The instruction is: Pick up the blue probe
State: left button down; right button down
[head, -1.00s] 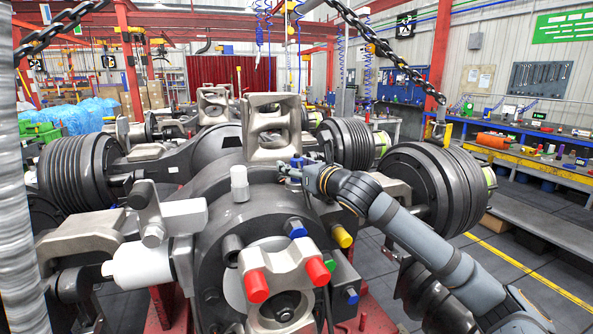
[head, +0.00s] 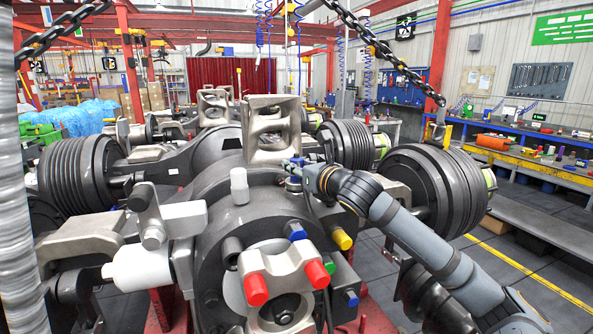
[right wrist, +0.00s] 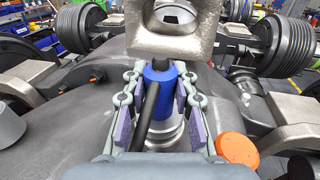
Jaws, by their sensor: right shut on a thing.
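The blue probe (right wrist: 160,90) stands upright in the middle of the right wrist view, with a black cable running down its front. It sits above a shiny metal ring on the dark axle housing (head: 235,215). My right gripper (right wrist: 159,92) has its two fingers on either side of the probe and is shut on it. In the head view my right gripper (head: 290,167) reaches in from the right to the top of the housing, just in front of the upright metal bracket (head: 271,130). The probe is mostly hidden there by the fingers. My left gripper is not in view.
The metal bracket (right wrist: 178,28) stands close behind the probe. An orange cap (right wrist: 237,149) is near the right finger. A white cap (head: 239,186) and red (head: 256,289), blue and yellow (head: 341,238) caps surround the front. A chain (head: 385,50) hangs at upper right.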

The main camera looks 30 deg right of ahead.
aim_at(297, 158)
jog(key=r, duration=0.3)
jog(key=shift+s+r+p, duration=0.25)
jog(key=shift+r+p, duration=0.05)
jog(key=shift+p, duration=0.1)
jog(key=s+a+r+b, duration=0.2)
jog(key=s+a+r, duration=0.2)
jog(key=s+r, duration=0.4)
jog(key=s, duration=0.4)
jog(key=shift+s+a+r, duration=0.35)
jog(key=shift+a+r, duration=0.05)
